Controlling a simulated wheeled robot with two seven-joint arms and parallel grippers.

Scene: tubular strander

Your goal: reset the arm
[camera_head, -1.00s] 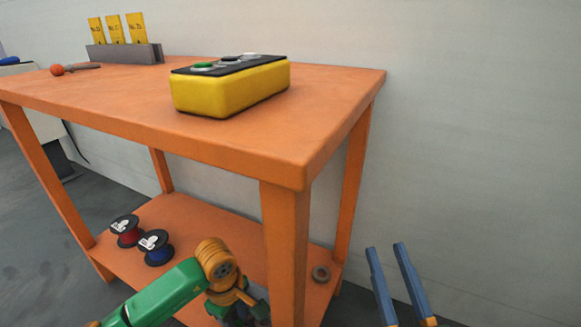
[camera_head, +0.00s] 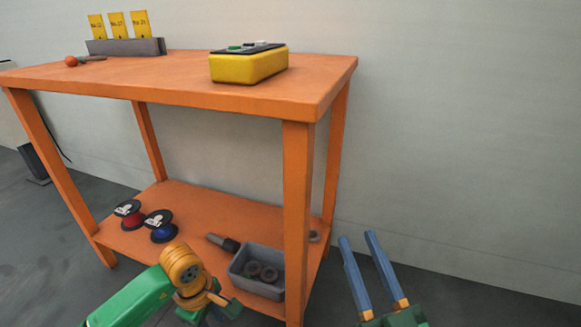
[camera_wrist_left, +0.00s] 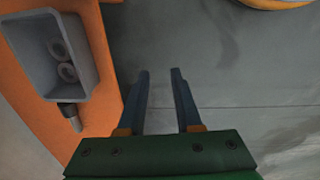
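My right gripper (camera_head: 357,237) shows at the lower right of the head view. Its two blue fingers point up, apart and empty, in front of the wall, right of the orange table (camera_head: 180,87). My left arm, green with an orange joint, comes in at the bottom left of the head view, in front of the lower shelf; its fingers do not show clearly there. In the left wrist view, my left gripper (camera_wrist_left: 159,72) has its fingers apart with nothing between them, over grey floor beside the orange shelf edge.
The lower shelf holds a red spool (camera_head: 130,215), a blue spool (camera_head: 161,227), a dark tapered tool (camera_head: 222,242) and a grey bin (camera_head: 241,265) with dark rings. On top are a yellow button box (camera_head: 248,69) and a grey rack (camera_head: 125,47) with yellow cards. Floor is free at right.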

